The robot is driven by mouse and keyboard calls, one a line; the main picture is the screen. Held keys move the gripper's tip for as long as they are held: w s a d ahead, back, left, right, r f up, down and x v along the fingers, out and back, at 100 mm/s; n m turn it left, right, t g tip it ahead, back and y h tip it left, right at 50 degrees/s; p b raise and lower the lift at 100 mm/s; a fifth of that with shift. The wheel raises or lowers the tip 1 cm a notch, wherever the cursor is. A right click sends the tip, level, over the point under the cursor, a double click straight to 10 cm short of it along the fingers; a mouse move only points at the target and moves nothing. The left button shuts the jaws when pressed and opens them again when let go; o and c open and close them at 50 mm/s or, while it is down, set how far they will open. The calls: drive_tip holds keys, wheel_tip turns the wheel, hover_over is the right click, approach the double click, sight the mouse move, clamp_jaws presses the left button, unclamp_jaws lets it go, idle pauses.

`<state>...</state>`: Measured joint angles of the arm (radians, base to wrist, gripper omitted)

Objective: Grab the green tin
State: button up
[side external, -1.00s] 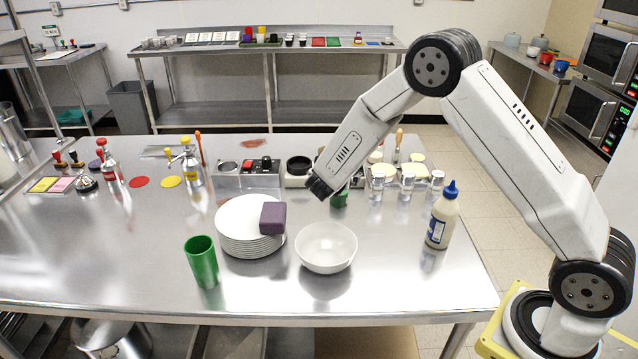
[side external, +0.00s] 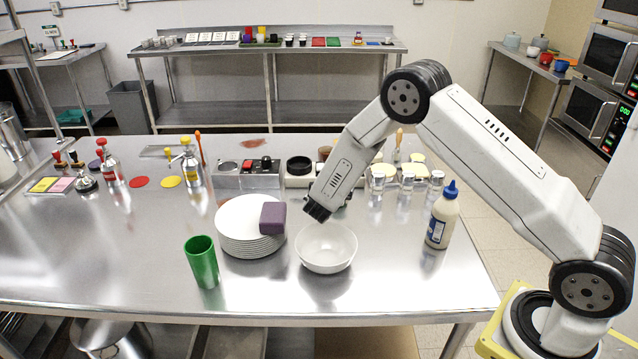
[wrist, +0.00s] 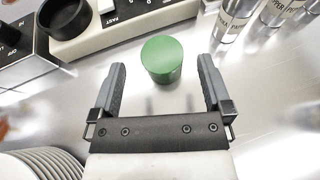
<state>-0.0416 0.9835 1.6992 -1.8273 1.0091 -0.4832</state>
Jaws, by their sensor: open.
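The green tin (wrist: 162,60) is a small upright cylinder with a plain green top. In the wrist view it stands on the steel counter, centred ahead of my gripper and between the lines of its two fingers. My gripper (side external: 317,212) is open and empty, with its fingers spread wider than the tin. I cannot tell from the wrist view how far the fingertips are from it. In the side external view the tin is hidden behind my arm and gripper.
A white bowl (side external: 326,258) is just in front of my gripper. To the left are a plate stack (side external: 240,238) with a purple block (side external: 273,218) on it and a tall green cup (side external: 202,264). A scale-like appliance (wrist: 125,20) and shakers (wrist: 236,20) stand beyond the tin.

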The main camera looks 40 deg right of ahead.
drive_tip(key=shift+f, duration=0.4)
drive_tip(key=shift+f, duration=0.1)
drive_tip(key=shift+f, duration=0.55)
drive_tip(key=shift+x, duration=2.5)
drive_tip(key=shift+r, duration=0.1)
drive_tip(key=c, duration=1.3)
drive_tip(key=shift+o, duration=0.2)
drive_tip(key=shift+r, duration=0.1)
